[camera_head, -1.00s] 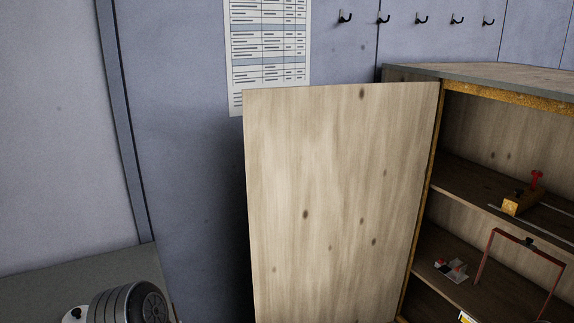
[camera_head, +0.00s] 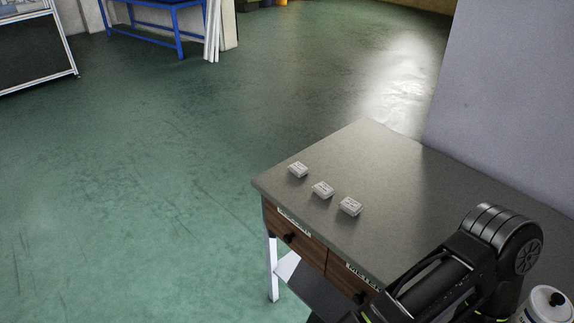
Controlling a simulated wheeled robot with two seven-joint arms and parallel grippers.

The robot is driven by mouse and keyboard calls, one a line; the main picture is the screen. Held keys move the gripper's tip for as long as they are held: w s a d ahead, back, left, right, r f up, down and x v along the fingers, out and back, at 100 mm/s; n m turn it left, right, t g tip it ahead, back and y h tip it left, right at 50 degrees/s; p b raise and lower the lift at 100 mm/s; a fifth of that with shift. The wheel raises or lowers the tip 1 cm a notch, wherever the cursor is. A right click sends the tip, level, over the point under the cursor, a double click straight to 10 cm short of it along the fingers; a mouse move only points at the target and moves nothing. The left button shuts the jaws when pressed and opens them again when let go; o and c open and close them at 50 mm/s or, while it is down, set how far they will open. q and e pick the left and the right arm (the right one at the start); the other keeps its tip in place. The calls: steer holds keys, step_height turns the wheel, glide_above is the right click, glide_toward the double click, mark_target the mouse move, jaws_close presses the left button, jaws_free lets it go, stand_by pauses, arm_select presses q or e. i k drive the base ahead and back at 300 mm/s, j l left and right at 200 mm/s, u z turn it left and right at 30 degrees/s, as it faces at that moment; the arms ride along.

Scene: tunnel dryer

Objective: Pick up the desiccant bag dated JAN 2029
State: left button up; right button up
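Three small white bags lie in a slanting row on the grey table top (camera_head: 390,165), close to its left edge. The far bag (camera_head: 298,169), the middle bag (camera_head: 323,189) and the near bag (camera_head: 350,206) are apart from each other. Each carries dark print that is too small to read, so I cannot tell which is dated JAN 2029. A black arm of mine comes in at the lower right, over the table's near part. Neither gripper shows in this view.
The table has wooden drawers with dark knobs (camera_head: 289,238) and labels. A white container (camera_head: 547,304) shows at the lower right corner. A grey-blue wall (camera_head: 510,90) borders the table's right. Green floor (camera_head: 140,180) is open to the left; a blue-framed bench (camera_head: 160,12) stands far back.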

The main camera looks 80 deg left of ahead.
mark_target(323, 189)
steer(key=k+j+u, duration=0.2)
steer(key=j, duration=0.85)
steer(key=k+j+u, duration=0.2)
steer(key=j, duration=0.9)
steer(key=j+u, duration=0.2)
steer(key=j, duration=0.9)
